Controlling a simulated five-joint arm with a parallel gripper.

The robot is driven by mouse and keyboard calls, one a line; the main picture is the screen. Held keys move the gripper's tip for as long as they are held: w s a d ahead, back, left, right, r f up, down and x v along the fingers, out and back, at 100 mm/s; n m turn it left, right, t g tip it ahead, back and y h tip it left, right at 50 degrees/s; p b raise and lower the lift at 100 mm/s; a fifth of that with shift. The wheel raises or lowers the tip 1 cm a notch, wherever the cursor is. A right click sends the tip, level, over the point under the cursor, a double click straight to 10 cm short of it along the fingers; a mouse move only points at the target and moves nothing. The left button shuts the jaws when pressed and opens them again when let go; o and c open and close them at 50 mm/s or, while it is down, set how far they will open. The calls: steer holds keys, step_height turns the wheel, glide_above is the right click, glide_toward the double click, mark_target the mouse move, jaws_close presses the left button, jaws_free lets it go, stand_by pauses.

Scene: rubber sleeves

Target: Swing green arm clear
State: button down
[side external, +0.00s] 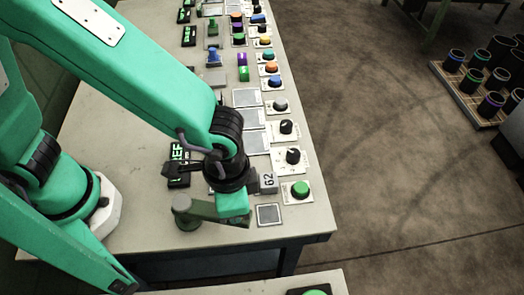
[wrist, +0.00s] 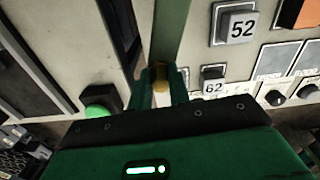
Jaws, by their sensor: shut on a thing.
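The green arm is a dull green bar on a round post (side external: 184,212) at the near end of the table. In the wrist view the green bar (wrist: 170,35) runs upward from between my fingertips. My gripper (side external: 234,206) is low over the bar's right end, away from the post. In the wrist view my gripper (wrist: 160,88) is shut around a yellowish knob (wrist: 160,76) at the bar's end. The fingers hide part of the knob and bar.
A grey block marked 62 (side external: 268,182) stands just right of my gripper. A green button (side external: 300,190) and black knobs (side external: 293,156) line the table's right side. An empty square plate (side external: 268,214) lies near the front edge. Black signs (side external: 178,170) sit to the left.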

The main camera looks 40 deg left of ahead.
steer(key=shift+s+d+m, duration=0.2)
steer(key=shift+s+m, duration=0.15)
steer(key=shift+m, duration=0.05)
steer(key=c, duration=1.3)
jaws_free()
steer(key=shift+r, duration=0.15)
steer(key=shift+r, duration=3.8)
